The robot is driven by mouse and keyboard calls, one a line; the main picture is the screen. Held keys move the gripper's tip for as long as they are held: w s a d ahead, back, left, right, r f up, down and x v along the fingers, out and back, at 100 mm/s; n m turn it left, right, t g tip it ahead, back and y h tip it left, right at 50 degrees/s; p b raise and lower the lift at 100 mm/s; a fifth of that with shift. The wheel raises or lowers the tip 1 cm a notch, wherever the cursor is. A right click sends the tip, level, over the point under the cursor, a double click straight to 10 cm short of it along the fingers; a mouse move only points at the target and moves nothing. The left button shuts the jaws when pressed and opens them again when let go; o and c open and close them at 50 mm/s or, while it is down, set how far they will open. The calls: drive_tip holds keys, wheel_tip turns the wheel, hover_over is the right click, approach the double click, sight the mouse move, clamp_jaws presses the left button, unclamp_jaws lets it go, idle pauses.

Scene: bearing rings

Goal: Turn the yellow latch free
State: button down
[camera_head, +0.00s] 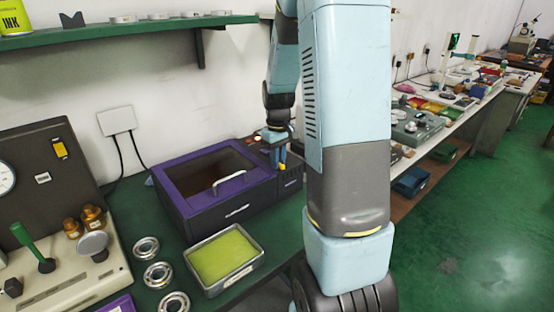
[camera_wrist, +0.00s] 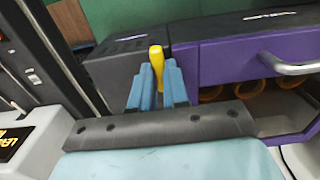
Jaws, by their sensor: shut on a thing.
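The yellow latch (camera_wrist: 157,58) stands between the two blue fingers of my gripper (camera_wrist: 158,84) in the wrist view. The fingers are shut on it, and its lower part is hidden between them. In the head view only a small yellow bit of the latch (camera_head: 282,167) shows at the fingertips of my gripper (camera_head: 278,158). The latch is at the right end of the black box with a purple-framed lid (camera_head: 193,163). The lid is down, with a silver handle (camera_head: 229,183) on it.
A metal tray with a yellow-green pad (camera_head: 224,253) stands in front of the box. Several bearing rings (camera_head: 158,275) lie left of it. A grey machine with a green lever (camera_head: 32,247) stands at far left. A green shelf (camera_head: 130,34) hangs above.

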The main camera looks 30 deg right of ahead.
drive_tip(key=shift+w+r, duration=0.1)
drive_tip(key=shift+w, duration=0.05)
drive_tip(key=c, duration=1.1)
unclamp_jaws()
wheel_tip(320, 180, up, 14)
drive_tip(key=shift+f, duration=0.25)
